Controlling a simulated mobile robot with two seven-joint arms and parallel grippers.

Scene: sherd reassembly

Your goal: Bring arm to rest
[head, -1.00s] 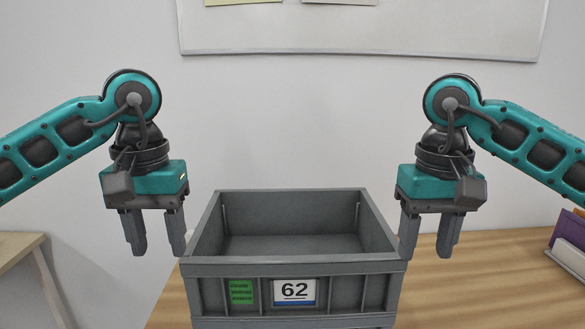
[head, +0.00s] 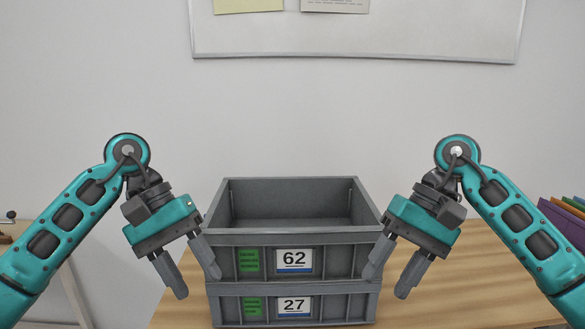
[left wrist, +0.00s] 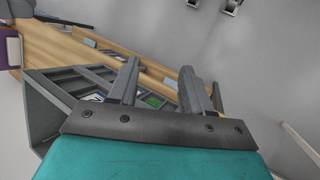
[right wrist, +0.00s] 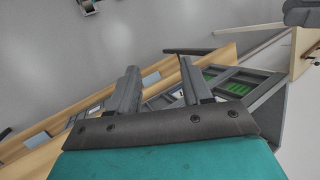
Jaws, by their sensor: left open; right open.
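My left gripper (head: 190,277) is open and empty, tilted down at the left front of the stacked crates. Its two fingers (left wrist: 160,85) stand apart in the left wrist view with nothing between them. My right gripper (head: 391,277) is open and empty, tilted down at the right front of the crates. Its fingers (right wrist: 160,88) are also apart in the right wrist view. Both arms are bent, their forearms rising from the lower corners to the wrists. In the head view one finger of each gripper overlaps the upper crate's side; I cannot tell whether they touch.
A grey crate labelled 62 (head: 345,262) stands on a grey crate labelled 27 (head: 343,306) on the wooden table (head: 470,265). The visible inside of the upper crate is empty. Colourful folders (head: 566,220) stand at the right. A whiteboard (head: 420,30) hangs behind.

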